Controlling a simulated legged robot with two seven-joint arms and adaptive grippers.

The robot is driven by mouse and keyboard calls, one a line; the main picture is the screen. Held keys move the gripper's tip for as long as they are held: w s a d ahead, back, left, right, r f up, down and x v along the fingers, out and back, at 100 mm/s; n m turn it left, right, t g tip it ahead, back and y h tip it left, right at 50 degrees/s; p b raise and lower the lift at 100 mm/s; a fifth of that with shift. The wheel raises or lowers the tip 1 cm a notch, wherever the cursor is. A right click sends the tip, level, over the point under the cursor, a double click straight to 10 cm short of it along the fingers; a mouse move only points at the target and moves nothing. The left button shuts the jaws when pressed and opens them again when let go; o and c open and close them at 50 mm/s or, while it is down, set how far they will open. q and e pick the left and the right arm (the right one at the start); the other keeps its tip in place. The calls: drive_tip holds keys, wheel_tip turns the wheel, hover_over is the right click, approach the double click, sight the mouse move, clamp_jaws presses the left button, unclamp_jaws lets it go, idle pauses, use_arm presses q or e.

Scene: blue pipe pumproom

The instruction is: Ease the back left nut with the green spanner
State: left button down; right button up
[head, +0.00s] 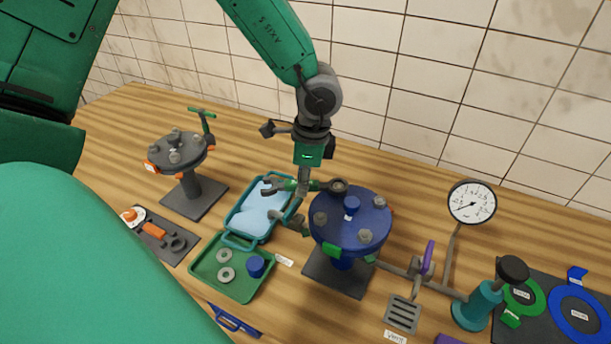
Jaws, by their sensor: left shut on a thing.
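The blue flange (340,228) stands on a dark base plate right of the picture's middle. Grey nuts sit around its top, with a blue knob (351,206) between them. My left gripper (304,184) points down, shut on the green spanner (317,186), which lies about level. The spanner's ring end (338,186) is at the flange's back left corner. My right gripper is not in view.
The blue tray (236,239) and a green tray (238,291) with washers and a blue cap lie left of the flange. A grey flange stand (186,193) is farther left. A pressure gauge (472,202), pipe and purple-handled valve (428,258) stand right. The tiled wall is behind.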

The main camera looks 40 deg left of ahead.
use_arm(q)
drive_tip(key=shift+s+r, duration=0.1)
drive_tip(key=shift+s+a+r+p, duration=0.15)
drive_tip(key=shift+r+p, duration=0.35)
drive_tip(key=shift+r, duration=1.15)
